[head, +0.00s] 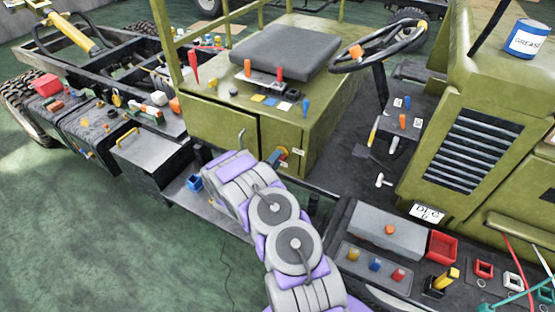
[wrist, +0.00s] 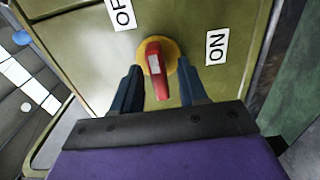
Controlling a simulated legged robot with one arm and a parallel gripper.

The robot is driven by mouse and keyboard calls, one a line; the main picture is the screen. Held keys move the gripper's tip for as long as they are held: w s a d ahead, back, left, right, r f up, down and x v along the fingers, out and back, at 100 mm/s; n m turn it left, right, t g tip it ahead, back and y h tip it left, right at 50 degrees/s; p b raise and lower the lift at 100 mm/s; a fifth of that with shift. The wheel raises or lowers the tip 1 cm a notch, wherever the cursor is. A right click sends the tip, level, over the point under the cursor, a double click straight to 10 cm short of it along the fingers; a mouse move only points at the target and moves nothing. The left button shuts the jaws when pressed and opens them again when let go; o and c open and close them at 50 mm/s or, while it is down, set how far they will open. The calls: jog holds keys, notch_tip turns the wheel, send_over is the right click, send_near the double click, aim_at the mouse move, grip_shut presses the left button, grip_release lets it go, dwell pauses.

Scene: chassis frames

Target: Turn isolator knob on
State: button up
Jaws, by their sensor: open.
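The isolator knob (wrist: 154,66) has a red handle with a pale patch on a round yellow base, in the wrist view. It is mounted on the olive-green panel (wrist: 85,50). An ON label (wrist: 216,47) is to its right and a partly cut-off OFF label (wrist: 120,14) is at upper left. The red handle points down in the picture, towards my gripper. My gripper (wrist: 158,85) is open, with one dark finger on each side of the handle. I cannot tell whether either finger touches it. In the head view the knob (head: 283,154) is small, just beyond the end of my arm.
The green seat box (head: 220,117) with a grey cushion (head: 285,54) carries several small levers on top. A steering wheel (head: 380,48) stands to its right. A black box (head: 150,160) and a small blue container (head: 195,183) are left of my arm. Green floor is open at lower left.

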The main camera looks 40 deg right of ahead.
jog(key=shift+x, duration=0.9)
jog(key=shift+s, duration=0.15)
jog(key=shift+a, duration=0.1)
jog(key=shift+c, duration=0.8)
grip_shut()
